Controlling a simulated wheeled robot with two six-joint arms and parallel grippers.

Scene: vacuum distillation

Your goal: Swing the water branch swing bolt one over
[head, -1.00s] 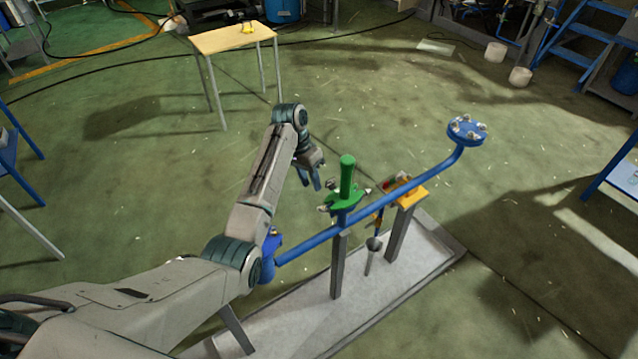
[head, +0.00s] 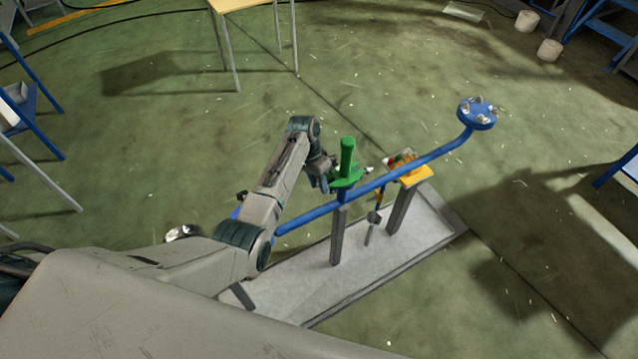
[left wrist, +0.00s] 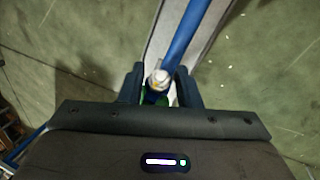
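The green water branch fitting (head: 347,158), an upright cylinder above a flange (head: 349,179), stands on the blue pipe (head: 410,165). One silvery swing bolt (head: 367,170) shows at the flange's right side. My left gripper (head: 325,184) is at the flange's left side and hides that part of it. In the left wrist view the left gripper (left wrist: 160,85) is open. A pale metal bolt end (left wrist: 158,79) is between its fingers, with a gap on either side; whether this is bolt one I cannot tell. The right gripper is not in view.
The blue pipe ends in a round flange with several bolts (head: 477,112) at the upper right. A yellow support plate (head: 412,176) with small coloured items is right of the green fitting. A grey base plate (head: 345,282) lies below. Open green floor surrounds it.

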